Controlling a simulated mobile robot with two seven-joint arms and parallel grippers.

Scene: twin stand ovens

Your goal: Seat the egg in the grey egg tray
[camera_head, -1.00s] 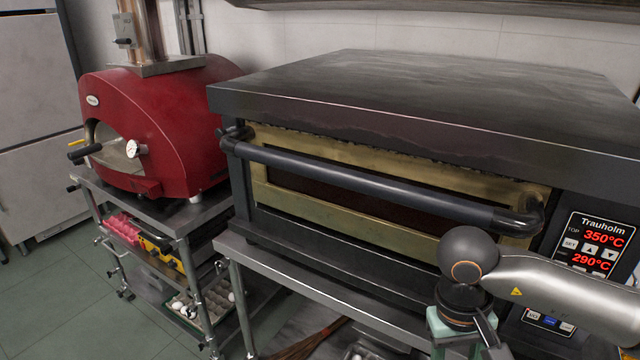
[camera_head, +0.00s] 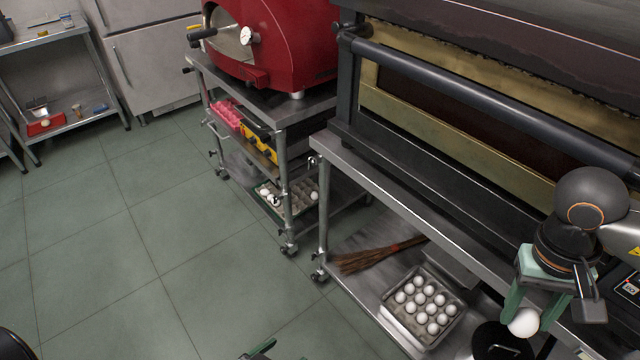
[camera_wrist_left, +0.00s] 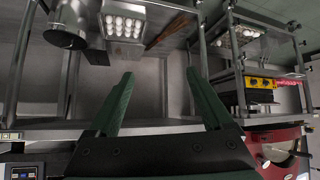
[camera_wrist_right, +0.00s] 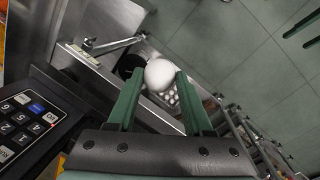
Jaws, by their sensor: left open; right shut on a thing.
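My right gripper (camera_head: 525,312) is shut on the white egg (camera_head: 523,322), holding it in the air before the oven table's front edge. The egg also shows between the fingertips in the right wrist view (camera_wrist_right: 159,75). A grey egg tray (camera_head: 462,306) with several white eggs lies on the lower shelf, left of the held egg; empty cups cannot be made out. Another greyish tray (camera_head: 297,207), with a few eggs, is on the low shelf under the red oven. My left gripper (camera_wrist_left: 162,105) is open and empty; only a bit of it shows at the head view's bottom edge.
A broom (camera_head: 365,259) lies behind that tray. The steel table edge (camera_head: 400,205) overhangs the lower shelf. The green floor (camera_head: 170,260) at left is clear.

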